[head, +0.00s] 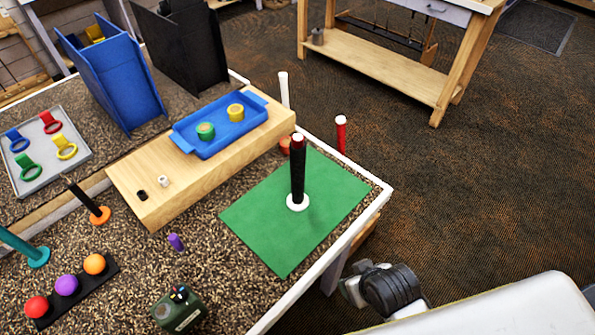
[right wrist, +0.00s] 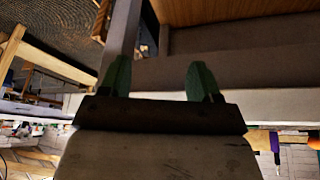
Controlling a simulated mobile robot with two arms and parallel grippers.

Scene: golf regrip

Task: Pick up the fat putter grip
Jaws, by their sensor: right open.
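The thick black grip (head: 298,175) with a red top stands upright in a white round base on the green mat (head: 250,225) in the head view. It looks like the fat putter grip. My right gripper (right wrist: 160,80) is open in the right wrist view, with two dark green fingers apart and nothing between them. In the head view my right arm is at the bottom right, off the table edge and well apart from the grip. My left gripper is not in view.
A wooden block (head: 145,205) with a blue tray (head: 190,145) stands behind the mat. The mat around the grip is clear.

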